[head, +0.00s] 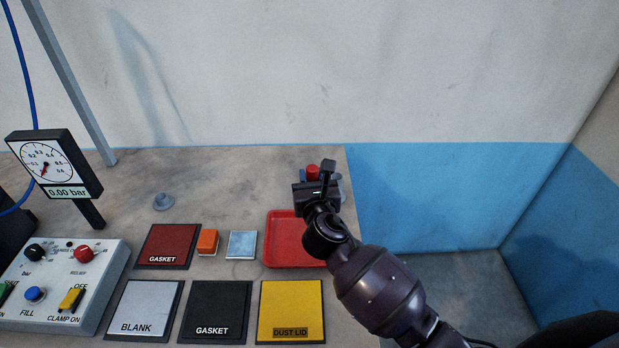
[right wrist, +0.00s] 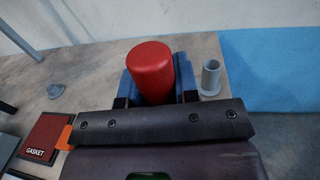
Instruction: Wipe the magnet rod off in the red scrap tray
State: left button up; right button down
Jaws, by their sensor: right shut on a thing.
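My right gripper (head: 318,182) is above the bench, just beyond the far edge of the red scrap tray (head: 285,256). It is shut on a red, round-topped grip, which I take to be the magnet rod (head: 312,170). In the right wrist view the red grip (right wrist: 152,72) stands up between the two blue-padded fingers. The lower part of the rod is hidden by the gripper, so I cannot see its tip or anything clinging to it. My arm covers the tray's right side; the visible tray floor looks bare. My left gripper is not in view.
A grey tube holder (right wrist: 211,78) stands right of the gripper. A control box (head: 62,282) and gauge (head: 50,165) stand far left.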

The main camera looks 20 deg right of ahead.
notch_tip(320, 180, up, 8)
dwell(0.7)
jog(key=shift+a+f, duration=0.1)
dwell(0.3)
